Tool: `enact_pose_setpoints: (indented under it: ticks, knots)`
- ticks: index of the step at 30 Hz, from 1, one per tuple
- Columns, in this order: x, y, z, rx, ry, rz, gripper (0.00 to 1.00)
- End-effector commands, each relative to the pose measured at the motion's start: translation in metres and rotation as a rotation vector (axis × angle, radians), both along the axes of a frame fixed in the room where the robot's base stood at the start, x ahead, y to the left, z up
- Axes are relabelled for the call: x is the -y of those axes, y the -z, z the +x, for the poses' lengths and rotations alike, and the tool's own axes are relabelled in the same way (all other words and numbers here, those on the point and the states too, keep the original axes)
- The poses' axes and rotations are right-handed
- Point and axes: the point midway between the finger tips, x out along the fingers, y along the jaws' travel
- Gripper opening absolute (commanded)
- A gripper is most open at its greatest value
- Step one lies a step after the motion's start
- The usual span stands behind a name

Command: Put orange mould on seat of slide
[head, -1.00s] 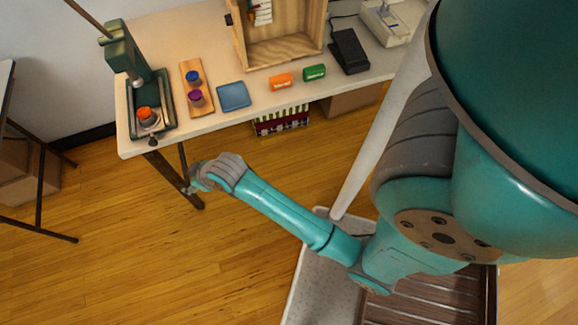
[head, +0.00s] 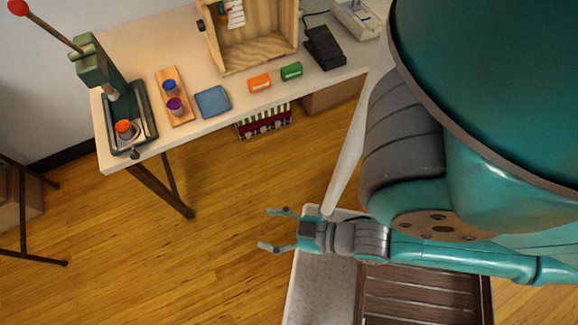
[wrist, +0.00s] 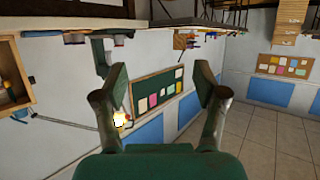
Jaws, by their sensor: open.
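The orange mould (head: 124,127) is a small round orange piece. It sits on a pale metal plate (head: 131,138), which looks like the slide's seat, at the near end of the green press (head: 148,125). The press stands at the table's left end, with its long red-knobbed lever (head: 50,30) raised. Whether the mould is fully seated cannot be told. My gripper (head: 266,229) is open and empty, over the floor and well apart from the table, pointing left. Its open fingers also show in the wrist view (wrist: 160,80), with nothing between them.
A wooden board (head: 171,88) beside the press holds a blue mould (head: 169,86) and a purple mould (head: 175,105). A blue tray (head: 212,112), an orange block (head: 259,82), a green block (head: 291,71) and a wooden box (head: 265,53) are further right. Floor before the table is clear.

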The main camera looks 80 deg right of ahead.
Motion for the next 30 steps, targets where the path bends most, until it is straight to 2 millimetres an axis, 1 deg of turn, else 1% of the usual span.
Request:
enact_pose_setpoints:
  ticks: [1, 3, 6, 9, 13, 30]
  knots:
    - [-0.002, -0.011, -0.013, 0.013, -0.008, 0.002, 0.71]
    - [-0.003, -0.026, -0.024, 0.039, -0.016, 0.005, 0.71]
    - [-0.005, -0.042, -0.034, 0.067, -0.025, 0.008, 0.71]
    - [-0.006, -0.05, -0.04, 0.082, -0.029, 0.01, 0.71]
    - [-0.006, -0.053, -0.041, 0.087, -0.031, 0.012, 0.71]
    - [-0.006, -0.053, -0.041, 0.087, -0.03, 0.011, 0.71]
